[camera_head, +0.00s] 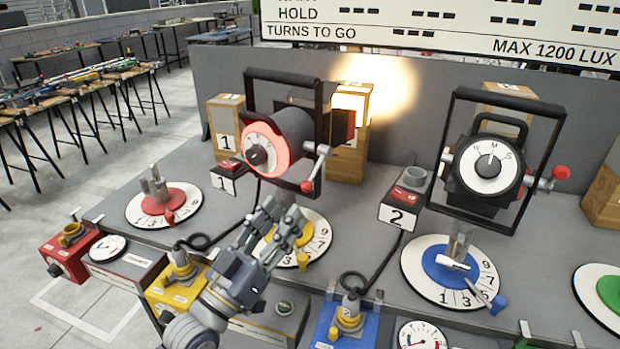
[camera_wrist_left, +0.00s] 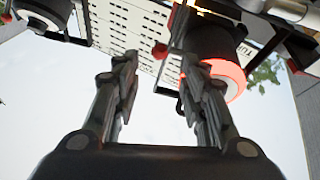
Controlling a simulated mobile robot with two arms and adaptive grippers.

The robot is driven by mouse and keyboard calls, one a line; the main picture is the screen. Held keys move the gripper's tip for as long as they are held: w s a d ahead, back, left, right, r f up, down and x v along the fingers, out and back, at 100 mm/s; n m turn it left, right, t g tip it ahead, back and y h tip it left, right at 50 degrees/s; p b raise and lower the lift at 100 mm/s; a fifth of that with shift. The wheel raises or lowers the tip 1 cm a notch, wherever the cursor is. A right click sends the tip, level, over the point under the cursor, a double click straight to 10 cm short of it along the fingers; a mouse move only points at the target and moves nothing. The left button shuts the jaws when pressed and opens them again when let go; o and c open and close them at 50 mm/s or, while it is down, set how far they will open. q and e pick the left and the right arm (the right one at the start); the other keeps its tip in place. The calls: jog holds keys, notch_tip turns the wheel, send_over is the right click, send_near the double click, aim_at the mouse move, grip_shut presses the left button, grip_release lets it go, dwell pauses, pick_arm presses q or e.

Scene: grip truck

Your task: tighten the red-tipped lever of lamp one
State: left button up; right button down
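Lamp one (camera_head: 296,128) is a dark cylinder in a black yoke, with a glowing red ring around its front dial. Its lever (camera_head: 317,166) is on the right side of the yoke and hangs down to a red tip (camera_head: 307,187). My left gripper (camera_head: 284,214) is below and left of the red tip, apart from it, with its fingers pointing up. In the left wrist view the gripper (camera_wrist_left: 160,62) is open and empty. A red tip (camera_wrist_left: 160,50) shows between its fingers, beyond them, beside the lamp (camera_wrist_left: 212,40). My right gripper is not in view.
Lamp two (camera_head: 487,165) stands to the right in its own yoke, with a red-tipped lever (camera_head: 561,172). Numbered dials, including a yellow-centred one (camera_head: 318,250) behind my gripper, and cabled boxes crowd the bench. A wooden block (camera_head: 347,165) stands behind lamp one.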

aim_at(303, 190)
pick_arm(q)
jog(key=p+x, duration=0.1)
jog(key=x, duration=0.9)
jog(key=shift+d+p, duration=0.1)
jog(key=shift+p, duration=0.3)
grip_shut()
